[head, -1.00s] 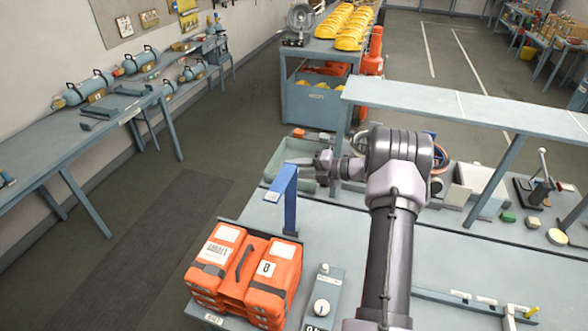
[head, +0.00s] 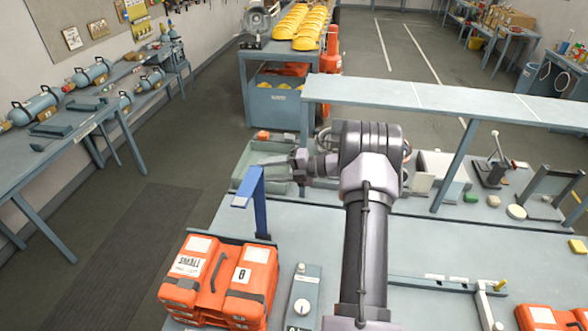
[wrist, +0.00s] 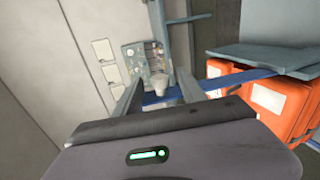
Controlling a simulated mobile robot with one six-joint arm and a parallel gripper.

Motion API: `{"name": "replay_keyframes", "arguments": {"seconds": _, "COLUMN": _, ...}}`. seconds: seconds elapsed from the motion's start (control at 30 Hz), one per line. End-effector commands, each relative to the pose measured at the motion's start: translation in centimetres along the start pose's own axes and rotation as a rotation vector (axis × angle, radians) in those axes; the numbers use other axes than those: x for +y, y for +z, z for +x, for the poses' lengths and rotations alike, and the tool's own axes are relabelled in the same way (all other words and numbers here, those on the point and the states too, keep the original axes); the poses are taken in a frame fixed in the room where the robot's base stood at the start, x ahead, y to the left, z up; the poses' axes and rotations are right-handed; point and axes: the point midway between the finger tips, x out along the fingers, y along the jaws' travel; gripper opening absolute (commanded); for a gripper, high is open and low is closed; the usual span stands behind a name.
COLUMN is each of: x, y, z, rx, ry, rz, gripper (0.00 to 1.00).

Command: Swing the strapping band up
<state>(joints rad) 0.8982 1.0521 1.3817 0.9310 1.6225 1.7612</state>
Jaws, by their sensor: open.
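The strapping band (head: 262,205) is a blue strip standing up beside the orange cases, its top bent over to the left. In the wrist view the blue band (wrist: 168,96) crosses behind or between my fingers and runs right past the orange case (wrist: 282,98); I cannot tell whether it touches them. My gripper (head: 274,164) is close to the top of the band in the head view. In the wrist view my gripper (wrist: 158,92) has its two fingers apart, open. The orange cases (head: 215,283) are stacked on the table at the band's foot.
A raised grey shelf (head: 440,105) spans the table behind my arm. A grey-green tray (head: 245,178) lies behind the band. A grey box with a knob (head: 303,295) stands right of the cases. Another orange item (head: 545,318) is at the lower right. The floor at left is clear.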

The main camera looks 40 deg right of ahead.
Motion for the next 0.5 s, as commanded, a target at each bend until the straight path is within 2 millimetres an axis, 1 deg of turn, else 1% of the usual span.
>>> {"name": "replay_keyframes", "arguments": {"seconds": 0.03, "x": -0.2, "y": 0.1, "z": -1.4, "rx": -0.005, "ry": 0.000, "rz": -0.002, "gripper": 0.48}}
{"name": "replay_keyframes", "arguments": {"seconds": 0.3, "x": -0.2, "y": 0.1, "z": -8.9, "rx": -0.004, "ry": -0.001, "rz": -0.001, "gripper": 0.48}}
{"name": "replay_keyframes", "arguments": {"seconds": 0.4, "x": -0.2, "y": 0.1, "z": -11.1, "rx": -0.004, "ry": -0.001, "rz": -0.001, "gripper": 0.48}}
{"name": "replay_keyframes", "arguments": {"seconds": 0.5, "x": -0.2, "y": 0.1, "z": -12.8, "rx": -0.002, "ry": -0.001, "rz": -0.002, "gripper": 0.48}}
